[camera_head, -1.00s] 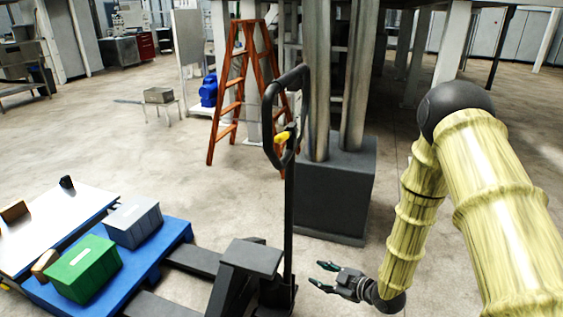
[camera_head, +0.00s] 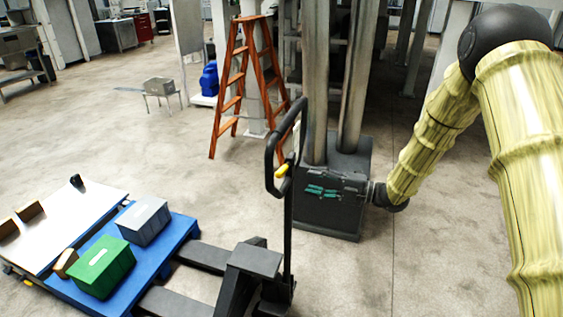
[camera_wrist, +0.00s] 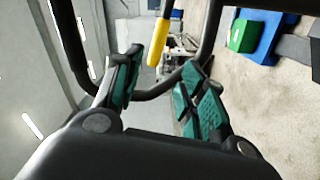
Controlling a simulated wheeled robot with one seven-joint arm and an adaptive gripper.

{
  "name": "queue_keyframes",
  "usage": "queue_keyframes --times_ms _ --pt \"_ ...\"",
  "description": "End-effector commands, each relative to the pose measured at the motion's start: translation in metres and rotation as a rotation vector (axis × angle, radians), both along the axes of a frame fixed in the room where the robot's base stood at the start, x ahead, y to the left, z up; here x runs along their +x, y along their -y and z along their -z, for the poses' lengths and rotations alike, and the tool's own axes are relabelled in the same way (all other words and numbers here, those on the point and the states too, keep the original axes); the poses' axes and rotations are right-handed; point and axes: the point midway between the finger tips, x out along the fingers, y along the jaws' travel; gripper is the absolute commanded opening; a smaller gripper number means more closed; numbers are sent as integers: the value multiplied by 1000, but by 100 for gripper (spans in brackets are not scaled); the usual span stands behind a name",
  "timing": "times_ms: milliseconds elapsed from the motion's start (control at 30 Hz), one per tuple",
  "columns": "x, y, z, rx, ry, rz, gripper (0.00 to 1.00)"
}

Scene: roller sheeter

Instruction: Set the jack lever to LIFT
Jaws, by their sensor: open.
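The yellow jack lever (camera_head: 282,171) sits inside the black loop handle (camera_head: 269,160) of the pallet jack. In the wrist view the yellow lever (camera_wrist: 158,42) hangs near the top centre, ahead of my fingers, with the handle loop (camera_wrist: 62,40) around it. My gripper (camera_head: 312,191) is open and empty, to the right of the handle at about the lever's height in the picture. In the wrist view its teal-padded fingers (camera_wrist: 158,90) are spread apart, with the lever beyond them and not between the pads. No LIFT marking is readable.
The pallet jack's black mast (camera_head: 288,235) stands below the handle. A blue pallet (camera_head: 185,235) with a green box (camera_head: 101,266) and a grey box (camera_head: 144,220) lies left. A dark column base (camera_head: 340,215) stands behind my gripper. An orange ladder (camera_head: 229,90) is behind the handle.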

Motion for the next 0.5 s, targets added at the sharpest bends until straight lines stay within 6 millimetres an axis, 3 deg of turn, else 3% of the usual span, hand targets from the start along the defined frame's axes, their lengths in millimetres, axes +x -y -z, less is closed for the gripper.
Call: queue_keyframes --times_ms 233,500 --pt "4 -12 -8 -3 17 -14 41" --pt "17 -53 -10 -3 16 -14 41"
